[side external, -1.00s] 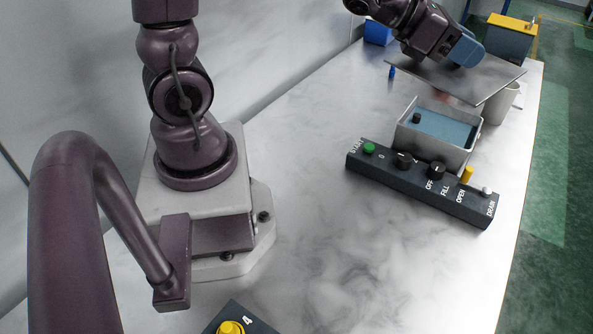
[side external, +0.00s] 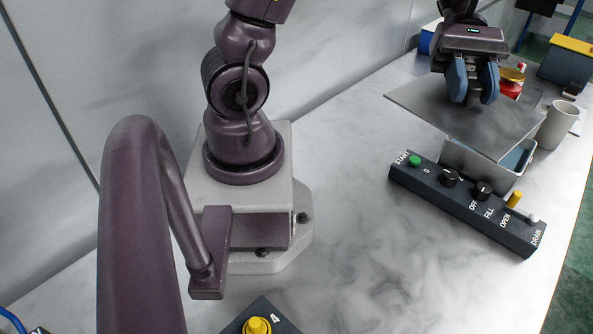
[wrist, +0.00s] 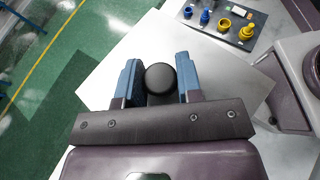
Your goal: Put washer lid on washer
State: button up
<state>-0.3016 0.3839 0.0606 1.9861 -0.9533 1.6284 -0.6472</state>
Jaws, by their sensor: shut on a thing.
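The washer lid (side external: 430,105) is a flat grey plate with a dark round knob (wrist: 160,78). My gripper (side external: 474,90) is shut on the lid at its knob, which shows between the blue fingers in the wrist view. The lid looks tilted and hangs above the washer (side external: 465,165), a grey metal tub with a blue interior. It covers much of the tub from this side and reaches past it to the left. The tub's right end shows, so the lid is not lined up with it. The tub's far rim is hidden.
A dark control panel (side external: 440,197) with knobs stands in front of the washer. A white cup (side external: 556,125) and a red can (side external: 511,85) stand behind and to the right. A numbered board (side external: 275,318) lies at the front.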

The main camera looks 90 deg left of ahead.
aim_at(406, 86)
jog(key=s+a+f+m+g+y, duration=0.1)
jog(key=s+m+g+y, duration=0.1)
jog(key=m+g, duration=0.1)
jog(key=s+a+f+m+g+y, duration=0.1)
jog(key=s+a+m+g+y, duration=0.1)
jog(key=m+g, duration=0.1)
jog(key=s+a+m+g+y, duration=0.1)
jog(key=s+m+g+y, duration=0.1)
jog(key=s+m+g, duration=0.1)
jog(key=shift+s+a+f+m+g+y, duration=0.1)
jog(key=shift+a+f+m+g+y, duration=0.25)
jog(key=shift+m, duration=0.25)
jog(key=s+a+r+m+t+y, duration=0.1)
jog(key=s+a+r+m+y, duration=0.3)
jog(key=a+m+y, duration=0.5)
jog(key=s+a+r+m+t+y, duration=0.1)
jog(key=s+a+r+m+y, duration=0.45)
jog(key=a, duration=0.45)
jog(key=shift+m+y, duration=0.25)
jog(key=shift+y, duration=0.65)
jog(key=f, duration=3.4)
jog(key=shift+w+f, duration=0.35)
jog(key=shift+f, duration=0.05)
jog(key=shift+f, duration=0.1)
jog(key=o, duration=1.1)
